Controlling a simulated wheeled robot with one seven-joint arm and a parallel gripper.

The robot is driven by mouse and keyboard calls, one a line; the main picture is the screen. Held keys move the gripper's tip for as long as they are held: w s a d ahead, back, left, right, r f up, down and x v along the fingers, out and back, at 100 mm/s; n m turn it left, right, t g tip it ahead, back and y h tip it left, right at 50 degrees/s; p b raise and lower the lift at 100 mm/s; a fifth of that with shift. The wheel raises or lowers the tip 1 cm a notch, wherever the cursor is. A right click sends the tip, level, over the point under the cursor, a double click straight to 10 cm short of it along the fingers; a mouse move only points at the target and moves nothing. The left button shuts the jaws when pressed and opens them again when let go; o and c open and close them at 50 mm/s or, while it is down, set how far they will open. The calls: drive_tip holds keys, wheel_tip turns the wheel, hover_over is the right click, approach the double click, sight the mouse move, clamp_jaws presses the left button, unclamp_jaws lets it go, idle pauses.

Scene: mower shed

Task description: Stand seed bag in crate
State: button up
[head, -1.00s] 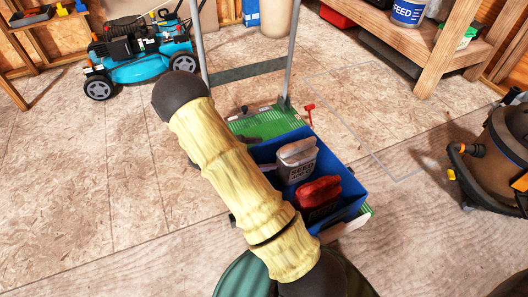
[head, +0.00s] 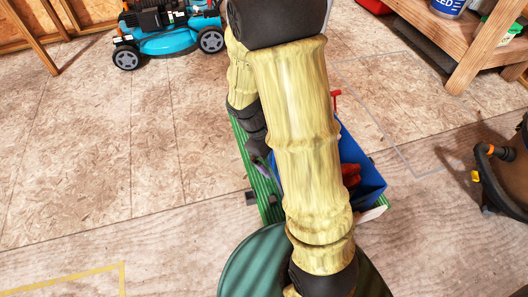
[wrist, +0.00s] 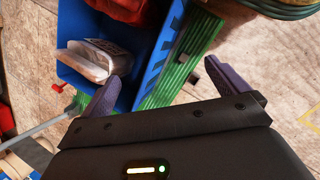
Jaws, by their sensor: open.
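The seed bag (wrist: 84,63), pale with a grey label side, is inside the blue crate (head: 365,172). In the wrist view the crate (wrist: 164,45) is seen from above, and the bag appears upright or leaning; I cannot tell which. No finger touches the bag. In the head view my gripper (head: 260,158) is low beside the crate's left side, and my arm hides the seed bag.
A red bag (head: 350,174) shares the crate; it also shows in the wrist view (wrist: 124,9). The crate stands on a green cart deck (head: 268,200). A blue mower (head: 167,40) is behind left, a wooden bench (head: 470,55) and a vacuum (head: 505,165) at right. Left floor is clear.

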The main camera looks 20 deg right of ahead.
drive_tip(key=s+a+r+m+t+y, duration=0.3)
drive_tip(key=a+r+m+t+y, duration=0.1)
drive_tip(key=r+m, duration=0.3)
drive_tip(key=shift+s+a+t, duration=0.3)
drive_tip(key=shift+s+a, duration=0.05)
drive_tip(key=shift+a, duration=0.2)
drive_tip(key=w+p+v, duration=0.3)
drive_tip(key=p+v, duration=1.1)
drive_tip(key=shift+r, duration=0.4)
drive_tip(key=shift+d, duration=0.1)
